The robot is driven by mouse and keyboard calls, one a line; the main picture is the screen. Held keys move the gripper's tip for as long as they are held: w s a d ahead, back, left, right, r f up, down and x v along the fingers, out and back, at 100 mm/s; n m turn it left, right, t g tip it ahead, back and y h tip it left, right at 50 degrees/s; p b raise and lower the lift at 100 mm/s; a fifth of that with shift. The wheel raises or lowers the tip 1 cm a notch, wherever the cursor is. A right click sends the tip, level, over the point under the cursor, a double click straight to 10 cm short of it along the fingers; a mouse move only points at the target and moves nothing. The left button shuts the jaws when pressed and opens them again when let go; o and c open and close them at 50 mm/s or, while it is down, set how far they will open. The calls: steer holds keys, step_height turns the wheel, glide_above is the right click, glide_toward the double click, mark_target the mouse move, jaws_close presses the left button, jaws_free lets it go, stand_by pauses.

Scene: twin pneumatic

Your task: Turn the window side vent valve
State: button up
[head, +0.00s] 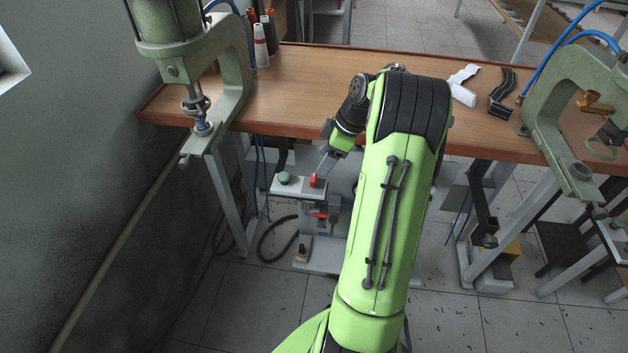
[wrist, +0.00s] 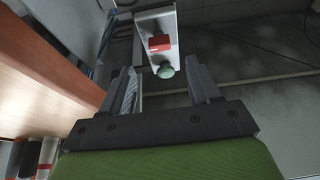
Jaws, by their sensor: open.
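A grey control box (head: 298,190) stands on a post below the table's front edge at the left. It has a green round button (head: 284,177) and a red block (head: 315,181) on top. A small red handle (head: 319,215) shows lower on the post; it may be the vent valve, but I cannot tell for sure. My gripper (head: 320,175) is just above the box's right end, by the red block.
The wooden table (head: 300,85) lies behind the box. A green press (head: 240,75) stands at its left end, another (head: 575,110) at its right. Bottles (head: 262,45) stand at the back. A wall (head: 80,150) bounds the left; a black hose (head: 275,243) hangs low.

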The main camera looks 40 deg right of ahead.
mark_target(314, 178)
steer(key=b+x, duration=0.1)
steer(key=x, duration=0.6)
steer(key=shift+w+f+b, duration=0.1)
steer(key=shift+f+b, duration=0.15)
steer(key=shift+b, duration=0.15)
steer(key=shift+c, duration=0.2)
steer(key=c, duration=1)
